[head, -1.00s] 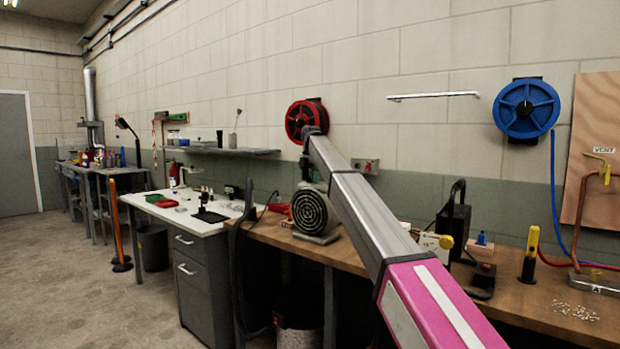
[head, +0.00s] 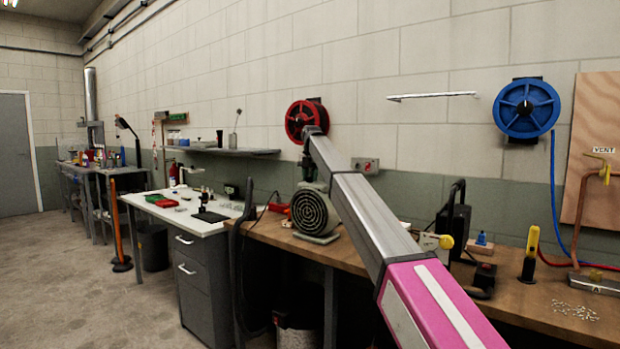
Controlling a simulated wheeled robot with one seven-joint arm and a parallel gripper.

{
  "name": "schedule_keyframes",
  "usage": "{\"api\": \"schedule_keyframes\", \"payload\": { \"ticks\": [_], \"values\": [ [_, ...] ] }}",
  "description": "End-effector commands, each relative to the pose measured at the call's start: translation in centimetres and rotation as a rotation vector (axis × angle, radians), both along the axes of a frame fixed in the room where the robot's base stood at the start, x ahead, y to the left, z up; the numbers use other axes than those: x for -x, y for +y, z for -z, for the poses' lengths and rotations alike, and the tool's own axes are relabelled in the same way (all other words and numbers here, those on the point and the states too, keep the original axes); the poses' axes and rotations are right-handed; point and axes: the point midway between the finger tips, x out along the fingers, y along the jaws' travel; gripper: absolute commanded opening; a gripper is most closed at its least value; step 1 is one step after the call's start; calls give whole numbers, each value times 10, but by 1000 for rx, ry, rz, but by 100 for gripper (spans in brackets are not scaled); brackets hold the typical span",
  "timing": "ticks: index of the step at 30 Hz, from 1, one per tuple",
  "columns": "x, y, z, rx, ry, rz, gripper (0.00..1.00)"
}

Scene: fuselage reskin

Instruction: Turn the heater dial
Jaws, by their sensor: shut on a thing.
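The heater (head: 316,210), a squat grey-green unit with a round dark grille of rings, stands on the left part of the wooden bench. My arm reaches from the lower right across the picture to above it. My gripper (head: 307,180) hangs down from the arm's far end at the top of the heater, small and dark in this view. It is shut at the heater's top, where the dial itself is too small and covered to make out. My arm hides part of the heater's right side.
The wooden bench (head: 535,310) carries a black box (head: 453,222), a yellow-and-black tool (head: 530,255) and loose small parts. Red (head: 306,120) and blue (head: 526,107) hose reels hang on the wall.

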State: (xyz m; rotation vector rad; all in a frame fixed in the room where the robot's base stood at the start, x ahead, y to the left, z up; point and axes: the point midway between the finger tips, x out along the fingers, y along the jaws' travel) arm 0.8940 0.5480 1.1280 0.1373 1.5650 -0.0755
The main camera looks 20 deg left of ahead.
Motion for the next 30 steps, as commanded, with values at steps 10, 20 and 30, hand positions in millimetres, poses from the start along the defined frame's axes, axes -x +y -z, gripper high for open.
{"api": "schedule_keyframes", "payload": {
  "ticks": [10,20,30],
  "values": [
    [0,0,0,-1,0,-28,7],
    [0,0,0,-1,0,-27,56],
    [-1,0,-17,-1,-1,-27,56]
  ]
}}
